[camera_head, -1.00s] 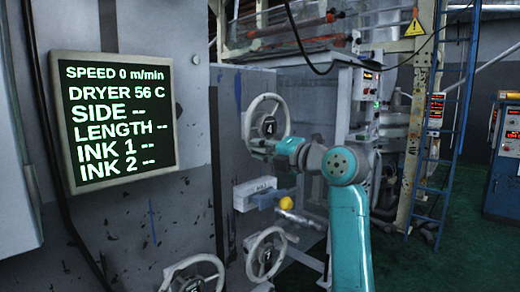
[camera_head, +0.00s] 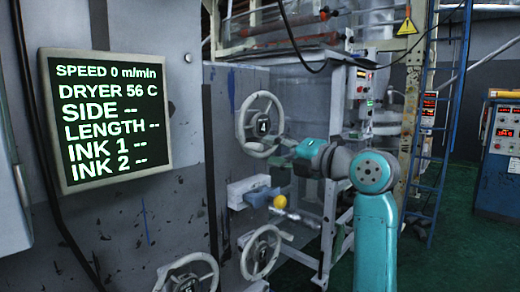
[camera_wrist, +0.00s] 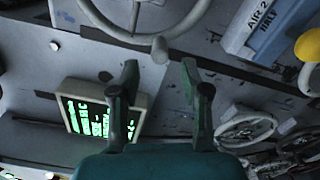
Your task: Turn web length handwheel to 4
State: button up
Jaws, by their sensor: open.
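A pale grey handwheel (camera_head: 243,120) with a dark hub plate reading 4 is on the upper part of the machine front. Which wheel is the web length one cannot be read here. My gripper (camera_head: 277,150) is open at the lower right of this wheel. In the wrist view my gripper (camera_wrist: 158,78) has its fingers spread with nothing between them. The wheel rim (camera_wrist: 100,28) and a round knob (camera_wrist: 160,48) lie just beyond the fingertips. The screen (camera_head: 105,120) reads LENGTH --, SIDE --, SPEED 0 m/min and DRYER 56 C.
Below are a second handwheel (camera_head: 248,262) and a third (camera_head: 205,262) at the bottom edge. A light box (camera_head: 240,193) and a yellow ball knob (camera_head: 280,201) sit just under the upper wheel. A blue ladder (camera_head: 437,130) and a blue cabinet (camera_head: 495,190) stand right, with green floor between.

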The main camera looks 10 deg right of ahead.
jog(key=shift+v, duration=2.6)
jog(key=shift+f, duration=0.15)
notch_tip(320, 180, down, 13)
jog(key=w+m+t+h, duration=0.1)
jog(key=m+h, duration=0.1)
jog(key=m, duration=0.4)
jog(key=s+f+m+t+h, duration=0.1)
jog(key=s+f+m+h, duration=0.4)
jog(key=f, duration=1)
jog(key=s+f+m+h, duration=0.1)
jog(key=s+f+m, duration=0.7)
jog(key=f, duration=0.7)
jog(key=s+f+m+h, duration=0.1)
jog(key=s+f+m, duration=0.15)
jog(key=s, duration=0.45)
jog(key=s+f+m+g+h, duration=0.1)
jog(key=s+f+m, duration=0.1)
jog(key=s+f, duration=0.35)
jog(key=s+f+m+h, duration=0.1)
jog(key=s+f+m, duration=0.1)
jog(key=s, duration=0.7)
jog(key=s+r+m, duration=0.3)
jog(key=s, duration=1.6)
jog(key=shift+s+a+r+g, duration=0.15)
jog(key=shift+s+a+g, duration=0.1)
jog(key=shift+a+g, duration=0.15)
